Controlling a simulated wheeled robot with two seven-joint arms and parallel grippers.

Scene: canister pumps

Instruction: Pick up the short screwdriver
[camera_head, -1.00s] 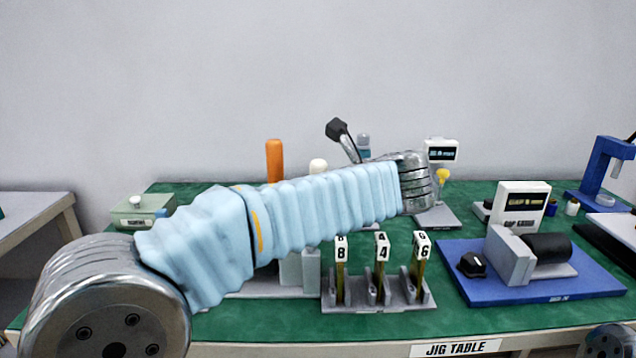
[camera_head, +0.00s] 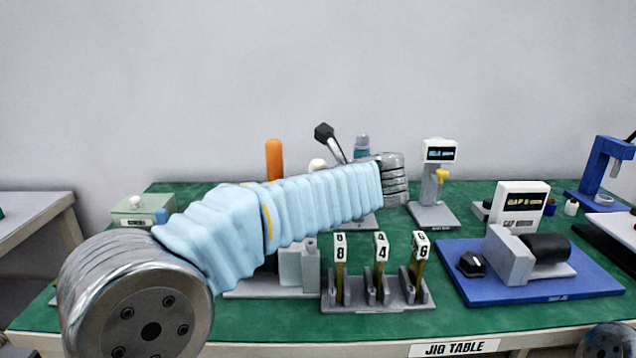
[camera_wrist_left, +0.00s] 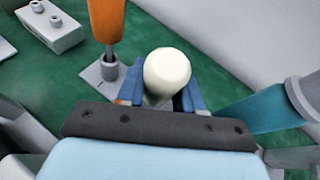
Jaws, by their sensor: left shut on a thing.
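The short screwdriver shows its cream rounded handle end (camera_wrist_left: 167,70) in the left wrist view, between the blue fingers of my left gripper (camera_wrist_left: 162,92). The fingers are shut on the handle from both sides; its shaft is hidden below. In the head view the cream handle top (camera_head: 317,164) peeks over my left arm, and my left fingers are hidden. An orange-handled screwdriver (camera_head: 274,160) stands upright just left of it, taller; it also shows in the left wrist view (camera_wrist_left: 107,18), its shaft in a grey holder (camera_wrist_left: 107,75). My right gripper is not in view.
A pale green box (camera_head: 143,208) stands at the left. A stand with numbered tags (camera_head: 378,300) is at the front. A blue tray (camera_head: 535,293) with a pump and a display stand (camera_head: 433,213) are to the right. A teal-topped bottle (camera_head: 362,147) stands close behind my arm.

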